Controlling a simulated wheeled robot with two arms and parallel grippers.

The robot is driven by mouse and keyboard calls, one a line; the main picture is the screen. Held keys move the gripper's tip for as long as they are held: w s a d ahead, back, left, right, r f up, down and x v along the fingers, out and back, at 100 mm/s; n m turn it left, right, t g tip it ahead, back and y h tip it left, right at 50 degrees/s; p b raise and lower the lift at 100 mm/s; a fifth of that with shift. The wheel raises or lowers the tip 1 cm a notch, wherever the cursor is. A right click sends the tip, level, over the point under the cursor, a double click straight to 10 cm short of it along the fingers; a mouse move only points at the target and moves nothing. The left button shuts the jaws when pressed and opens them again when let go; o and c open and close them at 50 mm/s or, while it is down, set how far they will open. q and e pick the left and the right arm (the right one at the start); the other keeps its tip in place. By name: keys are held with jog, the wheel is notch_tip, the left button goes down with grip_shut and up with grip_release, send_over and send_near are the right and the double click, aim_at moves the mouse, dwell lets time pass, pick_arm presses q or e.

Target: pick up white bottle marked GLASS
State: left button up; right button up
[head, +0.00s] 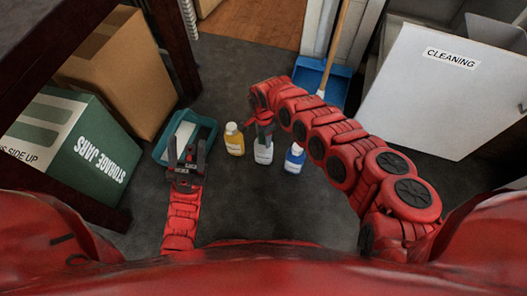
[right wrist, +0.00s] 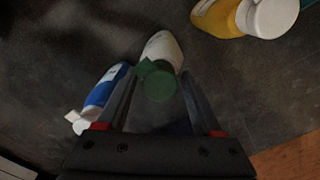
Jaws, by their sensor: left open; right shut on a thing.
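The white bottle with a green cap (head: 263,154) stands on the dark floor between two other bottles. Its label is too small to read. My right gripper (head: 265,132) comes down on its top from above and is shut on it. In the right wrist view the white bottle (right wrist: 163,47) and its green cap lie between the two fingers. My left gripper (head: 186,152) is open and empty, above the near side of a teal bin.
A yellow bottle (head: 234,139) stands left of the white one and a blue bottle (head: 294,158) right of it, both close. The teal bin (head: 207,125) is further left. A blue dustpan (head: 335,87), cardboard boxes (head: 125,75) and a white CLEANING box (head: 435,95) surround the floor.

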grip_shut()
